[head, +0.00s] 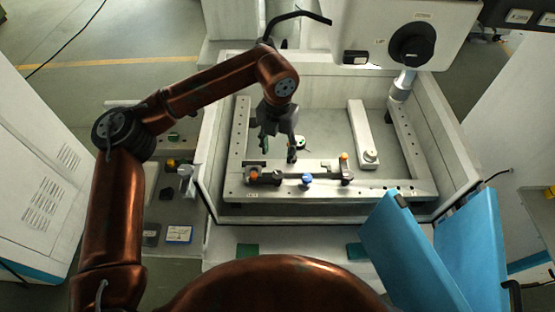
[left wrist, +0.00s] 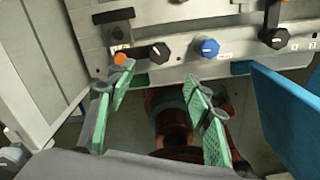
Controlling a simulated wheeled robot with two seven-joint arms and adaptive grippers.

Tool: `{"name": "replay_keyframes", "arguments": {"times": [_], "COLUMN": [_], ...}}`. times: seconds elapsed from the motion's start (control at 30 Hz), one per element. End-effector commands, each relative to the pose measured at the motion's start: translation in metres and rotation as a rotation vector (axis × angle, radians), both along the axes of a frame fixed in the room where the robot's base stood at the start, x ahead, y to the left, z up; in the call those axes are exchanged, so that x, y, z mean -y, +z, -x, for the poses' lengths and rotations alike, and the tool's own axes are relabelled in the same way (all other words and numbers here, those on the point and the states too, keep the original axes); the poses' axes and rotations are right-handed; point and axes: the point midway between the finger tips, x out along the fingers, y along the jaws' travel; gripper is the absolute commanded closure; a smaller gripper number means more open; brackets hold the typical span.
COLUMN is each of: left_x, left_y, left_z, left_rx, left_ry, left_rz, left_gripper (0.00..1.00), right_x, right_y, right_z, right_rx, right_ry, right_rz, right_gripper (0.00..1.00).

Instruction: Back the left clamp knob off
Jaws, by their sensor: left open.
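A black left clamp knob (head: 277,176) sits on the front rail (head: 325,190) of the frame in the machine tank, beside an orange-tipped part (head: 254,176). In the left wrist view the black knob (left wrist: 160,53) has a short dark arm, with the orange part (left wrist: 120,59) to its left. A blue knob (head: 307,179) stands to its right, also in the left wrist view (left wrist: 208,47). My left gripper (head: 278,152) is open and empty, pointing down just behind the rail in the head view. Its green-padded fingers (left wrist: 160,80) are apart, touching no knob that I can see. My right gripper is not in view.
A second clamp with a black knob (left wrist: 278,38) and orange tip (head: 344,156) is at the rail's right. A pale bar (head: 360,130) lies behind it. The tank wall (head: 207,165) bounds the left. A blue panel (head: 400,250) stands at front right.

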Motion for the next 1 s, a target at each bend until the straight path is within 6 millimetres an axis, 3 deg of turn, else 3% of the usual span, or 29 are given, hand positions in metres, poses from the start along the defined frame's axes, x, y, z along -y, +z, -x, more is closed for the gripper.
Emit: {"name": "replay_keyframes", "arguments": {"times": [0.2, 0.4, 0.57, 1.0], "left_x": [0.001, 0.001, 0.0, 0.0], "left_y": [-0.028, -0.038, -0.045, -0.106], "left_z": [0.002, 0.004, 0.005, 0.005], "left_rx": [-0.001, -0.001, -0.003, -0.003], "left_ry": [-0.447, -0.74, -0.803, -0.801], "left_rz": [-0.001, -0.001, -0.002, -0.002], "left_gripper": [0.53, 0.53, 0.53, 0.53], "right_x": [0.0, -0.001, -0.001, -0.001], "right_y": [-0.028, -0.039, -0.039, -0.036], "right_z": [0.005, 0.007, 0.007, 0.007], "right_rx": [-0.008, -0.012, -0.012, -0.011], "right_ry": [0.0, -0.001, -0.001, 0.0], "right_rz": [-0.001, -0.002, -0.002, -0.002], "right_gripper": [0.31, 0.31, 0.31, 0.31]}}
